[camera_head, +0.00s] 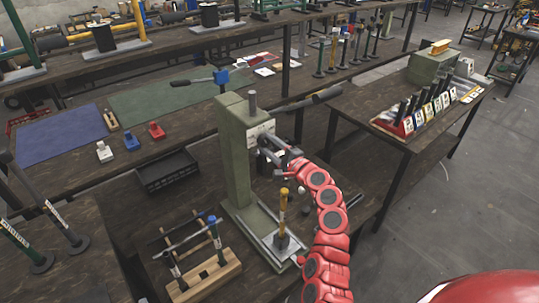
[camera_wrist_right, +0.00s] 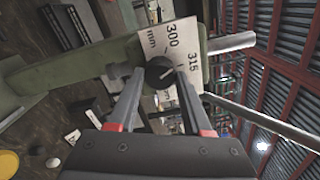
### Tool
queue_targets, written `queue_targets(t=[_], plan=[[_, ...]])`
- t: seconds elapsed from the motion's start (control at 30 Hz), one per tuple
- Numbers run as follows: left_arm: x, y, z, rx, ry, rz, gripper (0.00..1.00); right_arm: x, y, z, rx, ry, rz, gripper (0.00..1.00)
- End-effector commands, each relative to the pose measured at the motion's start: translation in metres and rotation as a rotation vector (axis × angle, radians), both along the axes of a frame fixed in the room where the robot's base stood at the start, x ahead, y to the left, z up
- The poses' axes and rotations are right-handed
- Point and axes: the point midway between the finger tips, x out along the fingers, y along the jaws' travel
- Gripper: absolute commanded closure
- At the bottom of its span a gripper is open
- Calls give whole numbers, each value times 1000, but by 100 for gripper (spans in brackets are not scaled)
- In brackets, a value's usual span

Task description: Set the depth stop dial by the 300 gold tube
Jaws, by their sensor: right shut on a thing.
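The green press (camera_head: 236,150) stands on the bench at the centre of the head view. A gold tube (camera_head: 283,212) stands upright on its base plate. The depth stop dial (camera_wrist_right: 159,72) is a black round knob with a white pointer line, on a white plate (camera_wrist_right: 170,38) marked 300, 315 and mm. In the wrist view the pointer slants to the upper right; I cannot tell exactly which mark it meets. My right gripper (camera_head: 265,146) reaches the press's upper front, its fingers shut on either side of the dial. In the head view it hides the dial. My left gripper is not in view.
A wooden rack (camera_head: 206,277) with blue- and black-topped tubes stands left of the press base. A black tray (camera_head: 166,171) lies behind it. The press lever (camera_head: 308,101) sticks out to the right above my gripper. A side table (camera_head: 350,110) holds a row of coloured number blocks.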

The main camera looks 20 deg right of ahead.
Motion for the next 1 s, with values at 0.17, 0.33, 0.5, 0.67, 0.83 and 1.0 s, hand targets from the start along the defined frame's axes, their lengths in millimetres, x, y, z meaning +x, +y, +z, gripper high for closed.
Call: queue_targets(t=[0.17, 0.33, 0.5, 0.67, 0.83, 1.0], plan=[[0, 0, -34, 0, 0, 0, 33, 0, 1, -8, -158, -58, 2, 100], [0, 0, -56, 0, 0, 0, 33, 0, 0, -7, -297, -109, 1, 100], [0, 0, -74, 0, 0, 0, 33, 0, 0, -5, -410, -151, 0, 100], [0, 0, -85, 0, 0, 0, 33, 0, 0, -4, -489, -177, 1, 100], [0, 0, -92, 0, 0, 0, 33, 0, 1, -4, -541, -193, 3, 100], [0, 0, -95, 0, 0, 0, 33, 0, 1, -3, -565, -200, 4, 100]])
